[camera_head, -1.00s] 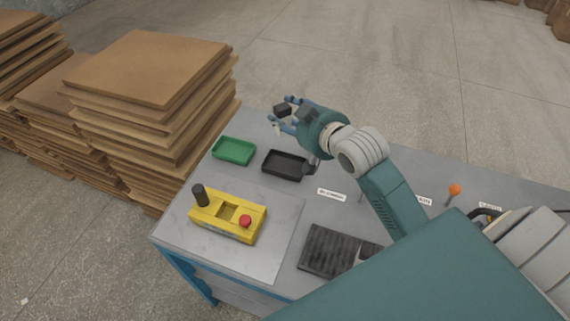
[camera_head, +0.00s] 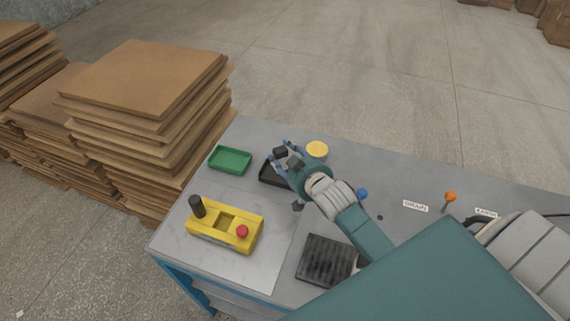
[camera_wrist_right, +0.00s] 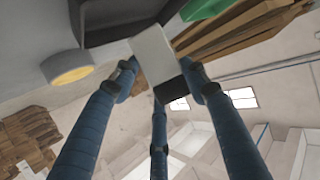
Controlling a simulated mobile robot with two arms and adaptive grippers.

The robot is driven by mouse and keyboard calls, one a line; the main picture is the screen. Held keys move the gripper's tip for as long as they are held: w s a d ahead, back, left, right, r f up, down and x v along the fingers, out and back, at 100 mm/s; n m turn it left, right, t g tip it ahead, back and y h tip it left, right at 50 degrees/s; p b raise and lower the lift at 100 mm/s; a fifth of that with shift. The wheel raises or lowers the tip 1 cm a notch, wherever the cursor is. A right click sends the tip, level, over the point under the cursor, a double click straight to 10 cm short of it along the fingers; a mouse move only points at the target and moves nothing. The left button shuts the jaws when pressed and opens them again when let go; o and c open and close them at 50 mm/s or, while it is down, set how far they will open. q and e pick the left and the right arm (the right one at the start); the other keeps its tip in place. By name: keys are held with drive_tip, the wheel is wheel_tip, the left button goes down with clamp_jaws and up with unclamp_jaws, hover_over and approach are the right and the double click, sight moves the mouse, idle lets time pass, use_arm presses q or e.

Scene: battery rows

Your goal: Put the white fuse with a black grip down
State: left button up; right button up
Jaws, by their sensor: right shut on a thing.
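My right gripper (camera_head: 281,161) is shut on the white fuse with a black grip. In the head view only the black grip (camera_head: 280,152) shows clearly between the fingers. In the right wrist view the white body (camera_wrist_right: 153,52) and the black grip (camera_wrist_right: 171,92) sit between the blue fingers (camera_wrist_right: 160,85). The gripper appears above the black tray (camera_head: 265,181), covering part of it; the height gap cannot be told. The black tray also shows in the right wrist view (camera_wrist_right: 105,30). My left gripper is not in view.
A green tray (camera_head: 230,160) lies left of the black tray. A yellow-topped cylinder (camera_head: 317,149) stands close right of the gripper. A yellow box with a red button (camera_head: 225,228) and a black ribbed block (camera_head: 326,260) are nearer. Cardboard stacks (camera_head: 140,85) stand left of the table.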

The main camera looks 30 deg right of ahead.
sight(286, 165)
drive_tip(key=shift+f, duration=1.9)
drive_tip(key=o, duration=1)
drive_tip(key=shift+s, duration=0.1)
drive_tip(key=b+v, duration=0.1)
drive_tip(key=v, duration=1)
drive_tip(key=shift+s+r, duration=0.3)
drive_tip(key=shift+s, duration=0.05)
drive_tip(key=shift+f, duration=0.1)
